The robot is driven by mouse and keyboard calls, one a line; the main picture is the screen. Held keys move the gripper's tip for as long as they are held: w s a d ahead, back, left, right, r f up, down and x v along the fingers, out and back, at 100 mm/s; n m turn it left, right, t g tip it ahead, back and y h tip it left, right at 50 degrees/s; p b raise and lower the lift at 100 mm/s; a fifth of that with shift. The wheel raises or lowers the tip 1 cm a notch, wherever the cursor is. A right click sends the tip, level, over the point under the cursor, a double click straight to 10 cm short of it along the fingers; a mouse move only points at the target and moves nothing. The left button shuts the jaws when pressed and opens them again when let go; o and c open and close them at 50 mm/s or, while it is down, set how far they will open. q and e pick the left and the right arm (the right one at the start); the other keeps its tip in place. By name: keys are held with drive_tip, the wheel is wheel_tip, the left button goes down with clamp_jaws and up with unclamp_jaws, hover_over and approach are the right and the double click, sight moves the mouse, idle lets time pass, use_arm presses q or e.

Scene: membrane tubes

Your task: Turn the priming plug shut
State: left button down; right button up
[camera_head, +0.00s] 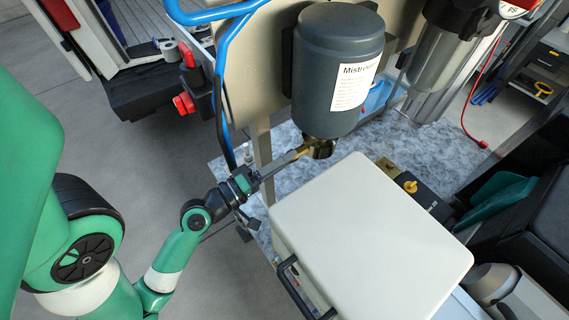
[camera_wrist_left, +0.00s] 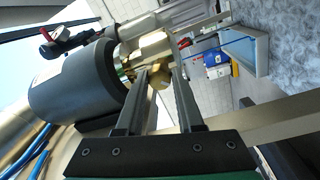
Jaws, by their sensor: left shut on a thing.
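The priming plug (camera_wrist_left: 160,76) is a small brass piece on the brass fitting (camera_wrist_left: 150,48) beside the dark grey cylinder, seen in the left wrist view. My left gripper (camera_wrist_left: 160,80) has its two long dark fingers on either side of the plug and is shut on it. In the head view, my left gripper (camera_head: 301,152) reaches from the left to the brass fitting (camera_head: 320,148) under the dark grey cylinder (camera_head: 338,70) with a white label. The fingertips hide part of the plug there. My right gripper is not in view.
A white-topped box (camera_head: 370,235) with a dark handle stands close in front of the fitting. Blue hoses (camera_head: 222,75) and a beige panel (camera_head: 263,60) are above my left gripper. A clear-bowled filter (camera_head: 436,70) hangs to the right. Grey floor (camera_head: 165,150) is open at left.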

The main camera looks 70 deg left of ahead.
use_arm(q)
drive_tip(key=shift+a+m+g+h+p, duration=0.1)
drive_tip(key=shift+m+g+h+p, duration=0.15)
drive_tip(key=shift+m, duration=6.6)
drive_tip(key=shift+a+m+g+h+p, duration=0.15)
drive_tip(key=shift+m+g, duration=0.1)
drive_tip(key=shift+m, duration=6.6)
drive_tip(key=shift+d, duration=0.1)
drive_tip(key=c, duration=0.5)
unclamp_jaws()
drive_tip(key=shift+r, duration=0.1)
